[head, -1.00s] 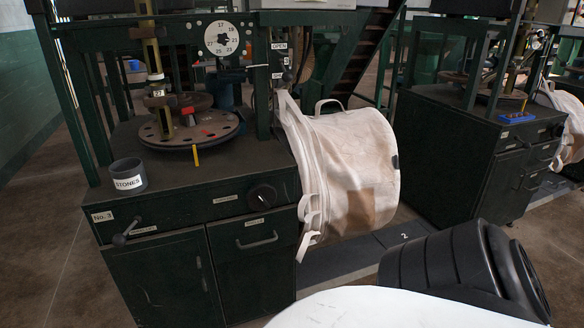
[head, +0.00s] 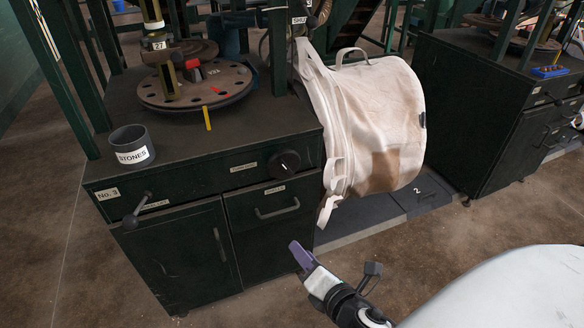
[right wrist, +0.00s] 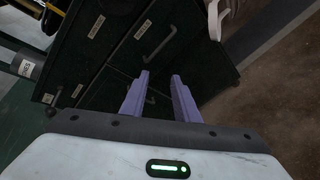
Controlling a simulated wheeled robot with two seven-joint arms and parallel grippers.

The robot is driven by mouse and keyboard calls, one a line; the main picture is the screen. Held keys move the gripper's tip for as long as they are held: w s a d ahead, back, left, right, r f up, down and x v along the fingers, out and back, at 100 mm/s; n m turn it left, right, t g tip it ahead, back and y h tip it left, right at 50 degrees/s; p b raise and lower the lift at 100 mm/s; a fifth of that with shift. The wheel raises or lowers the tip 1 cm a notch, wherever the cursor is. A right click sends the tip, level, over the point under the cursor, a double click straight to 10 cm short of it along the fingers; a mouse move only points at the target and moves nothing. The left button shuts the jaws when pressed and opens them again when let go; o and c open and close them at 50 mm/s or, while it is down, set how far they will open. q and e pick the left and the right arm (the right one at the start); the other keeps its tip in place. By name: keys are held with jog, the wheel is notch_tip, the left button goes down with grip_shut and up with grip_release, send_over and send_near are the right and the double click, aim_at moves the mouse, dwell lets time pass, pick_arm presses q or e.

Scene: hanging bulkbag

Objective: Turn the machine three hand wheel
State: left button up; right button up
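Machine three is the dark green cabinet marked No. 3 (head: 180,255). A round black knob (head: 286,162), which may be the hand wheel, sits at the right of its upper front panel. A black crank lever with a ball end (head: 137,212) is at the left of that panel. Labels beside both are too small to read surely. My right gripper (head: 299,256) is below and in front of the cabinet's right side, apart from it. In the right wrist view its two purple fingers (right wrist: 160,75) are spread with nothing between them. My left gripper is not in view.
A perforated round table (head: 195,88) and a grey STONES cup (head: 132,147) stand on the cabinet top. A large pale bag (head: 375,115) hangs at the cabinet's right. Another dark cabinet (head: 480,110) stands further right. The floor in front is clear.

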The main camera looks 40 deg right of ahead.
jog(key=w+d+r+n+t+h, duration=0.1)
jog(key=w+d+r+n+t, duration=0.2)
jog(key=r+n, duration=0.45)
jog(key=n+t, duration=0.1)
jog(key=n, duration=0.8)
send_near(285, 168)
jog(key=shift+h, duration=0.4)
jog(key=p+x, duration=0.1)
jog(key=x, duration=0.7)
jog(key=shift+a+f, duration=0.1)
jog(key=shift+f, duration=0.05)
grip_shut()
